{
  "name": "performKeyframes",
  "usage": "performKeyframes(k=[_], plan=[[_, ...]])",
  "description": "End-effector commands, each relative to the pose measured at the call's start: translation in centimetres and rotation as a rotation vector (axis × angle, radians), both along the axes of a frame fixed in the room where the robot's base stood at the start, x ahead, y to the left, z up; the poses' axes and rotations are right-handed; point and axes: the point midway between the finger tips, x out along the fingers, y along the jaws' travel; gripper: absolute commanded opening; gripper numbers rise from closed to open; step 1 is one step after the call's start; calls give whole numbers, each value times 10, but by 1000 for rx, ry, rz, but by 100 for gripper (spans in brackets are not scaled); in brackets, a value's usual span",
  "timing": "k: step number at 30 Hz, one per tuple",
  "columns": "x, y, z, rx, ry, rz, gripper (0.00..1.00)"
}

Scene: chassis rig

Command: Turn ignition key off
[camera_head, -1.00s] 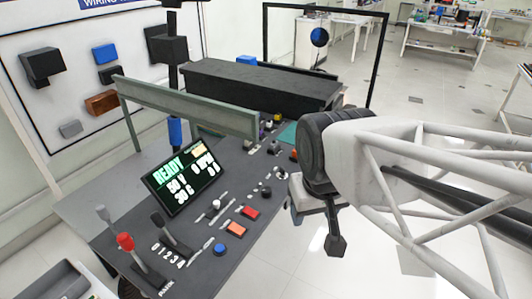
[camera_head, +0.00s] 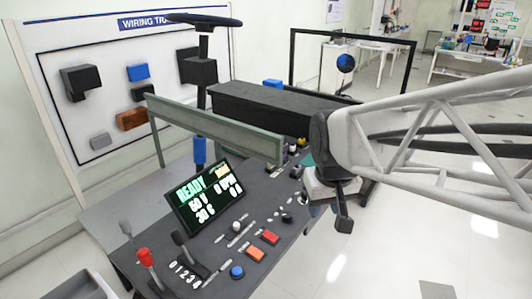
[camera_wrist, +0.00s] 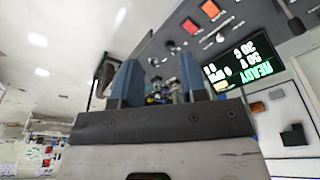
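The control panel (camera_head: 215,250) carries a row of small dark and silver knobs (camera_head: 287,217) near its right edge. I cannot tell which of these is the ignition key. Similar small knobs (camera_wrist: 155,62) show just beyond the fingers in the wrist view. My gripper (camera_head: 335,212) hangs by the panel's right edge, apart from the knobs. In the wrist view, my gripper (camera_wrist: 158,62) has its two blue-grey fingers spread, with nothing visible held between them. The display (camera_head: 207,195) reads READY and is lit; it shows upside down in the wrist view (camera_wrist: 245,62).
A grey-green crossbar (camera_head: 215,130) and a long black box (camera_head: 270,108) rise behind. Open floor lies to the right.

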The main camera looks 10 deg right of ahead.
Motion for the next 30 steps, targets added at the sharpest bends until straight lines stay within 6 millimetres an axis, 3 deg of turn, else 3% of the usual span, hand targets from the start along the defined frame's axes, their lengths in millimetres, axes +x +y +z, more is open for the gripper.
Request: performKeyframes(k=[16, 30], plan=[[111, -18, -25, -10, 59, 63, 39], [204, -38, -69, -13, 106, 120, 39]])
